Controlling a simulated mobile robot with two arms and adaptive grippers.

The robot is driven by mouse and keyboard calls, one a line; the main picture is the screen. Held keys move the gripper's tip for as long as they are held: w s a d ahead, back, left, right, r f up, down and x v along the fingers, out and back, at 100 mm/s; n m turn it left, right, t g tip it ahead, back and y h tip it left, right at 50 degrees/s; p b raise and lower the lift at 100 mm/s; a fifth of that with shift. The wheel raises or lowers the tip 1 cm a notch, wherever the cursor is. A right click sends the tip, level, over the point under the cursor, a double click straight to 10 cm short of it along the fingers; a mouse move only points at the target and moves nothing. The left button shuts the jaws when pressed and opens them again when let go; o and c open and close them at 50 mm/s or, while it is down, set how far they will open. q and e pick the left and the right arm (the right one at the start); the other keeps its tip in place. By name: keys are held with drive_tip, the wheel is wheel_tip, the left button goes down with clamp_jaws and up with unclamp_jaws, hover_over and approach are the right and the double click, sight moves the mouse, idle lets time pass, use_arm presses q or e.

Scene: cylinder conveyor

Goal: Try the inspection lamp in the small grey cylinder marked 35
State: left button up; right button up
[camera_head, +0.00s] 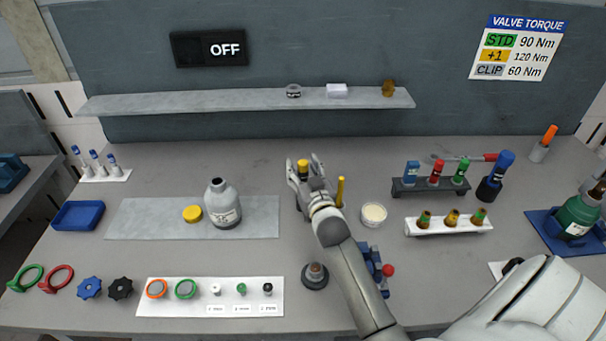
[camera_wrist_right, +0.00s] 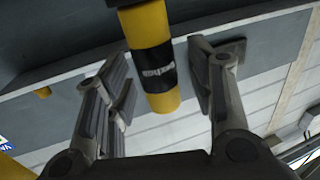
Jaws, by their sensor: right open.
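A yellow lamp-like stick with a black lettered band (camera_wrist_right: 153,62) lies between the fingers of my right gripper (camera_wrist_right: 160,85) in the wrist view. The fingers are open, with a gap seen on both sides of it. In the head view my right gripper (camera_head: 304,170) is near the middle of the bench, with the stick's yellow end (camera_head: 303,167) between its fingers. A small grey cylinder (camera_head: 223,205) with a necked, open-looking top stands upright to the left; its label is too small to read. A yellow cap (camera_head: 192,214) lies beside it. My left gripper is not in view.
The cylinder and cap are on a grey mat (camera_head: 150,218). A thin yellow post (camera_head: 340,191) stands close right of my gripper, with a cream-filled dish (camera_head: 373,214) beyond. Racks (camera_head: 430,189) stand at right. A shelf (camera_head: 240,102) runs along the back wall.

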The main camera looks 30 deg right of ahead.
clamp_jaws()
idle(0.4)
